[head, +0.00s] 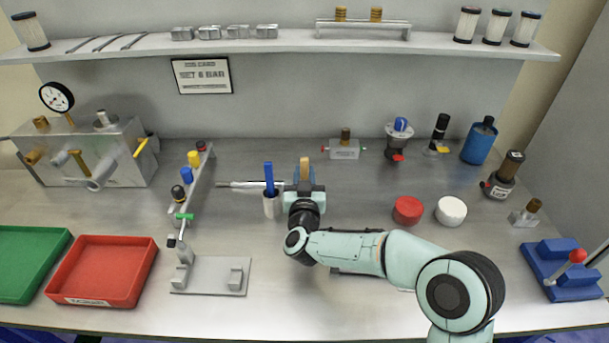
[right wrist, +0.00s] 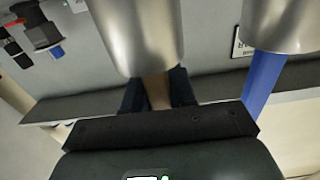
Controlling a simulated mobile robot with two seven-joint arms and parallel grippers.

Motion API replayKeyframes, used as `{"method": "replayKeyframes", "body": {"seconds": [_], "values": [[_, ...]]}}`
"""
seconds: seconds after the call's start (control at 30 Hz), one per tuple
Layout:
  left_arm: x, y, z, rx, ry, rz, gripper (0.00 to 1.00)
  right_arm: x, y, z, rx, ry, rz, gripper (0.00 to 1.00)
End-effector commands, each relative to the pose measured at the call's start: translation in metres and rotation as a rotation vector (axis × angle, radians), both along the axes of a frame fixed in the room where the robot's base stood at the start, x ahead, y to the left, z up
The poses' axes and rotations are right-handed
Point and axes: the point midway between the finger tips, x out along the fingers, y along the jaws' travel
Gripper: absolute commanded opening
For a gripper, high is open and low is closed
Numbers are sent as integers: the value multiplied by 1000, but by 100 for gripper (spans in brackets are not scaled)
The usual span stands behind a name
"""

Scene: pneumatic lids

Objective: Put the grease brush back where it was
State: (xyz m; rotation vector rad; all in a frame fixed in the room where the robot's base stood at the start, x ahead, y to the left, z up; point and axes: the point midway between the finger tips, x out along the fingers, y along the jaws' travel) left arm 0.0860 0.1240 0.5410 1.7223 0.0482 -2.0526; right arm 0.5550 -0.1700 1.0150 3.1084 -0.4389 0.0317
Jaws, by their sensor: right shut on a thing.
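A tan handle (head: 305,164), which looks like the grease brush, stands upright between the fingers of my right gripper (head: 305,186). The right wrist view shows the gripper (right wrist: 158,88) shut around this tan handle (right wrist: 157,92), with a metal cylinder (right wrist: 140,35) right by it. I cannot tell whether the handle is in that cylinder or beside it. Just left of the gripper, a blue handle (head: 269,176) stands in a pale cup (head: 270,207). The blue handle (right wrist: 264,80) and its cup (right wrist: 286,22) also show in the right wrist view. My left gripper is out of view.
A manifold rail (head: 193,185) with coloured fittings stands left of the cup. A red tray (head: 103,294) and a green tray (head: 30,262) lie at left. Red (head: 407,210) and white (head: 451,211) round pieces lie right of the gripper. A shelf (head: 270,43) spans the back.

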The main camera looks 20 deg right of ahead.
Motion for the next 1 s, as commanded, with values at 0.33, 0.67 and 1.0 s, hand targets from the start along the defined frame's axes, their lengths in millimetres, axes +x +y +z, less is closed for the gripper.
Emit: {"method": "replayKeyframes", "body": {"seconds": [0.33,0.67,1.0], "values": [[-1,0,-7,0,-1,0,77,0,0,-9,0,0,0,0],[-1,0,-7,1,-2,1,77,0,0,-9,0,0,0,51],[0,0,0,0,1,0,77,-18,7,4,-1,-1,5,51]]}}
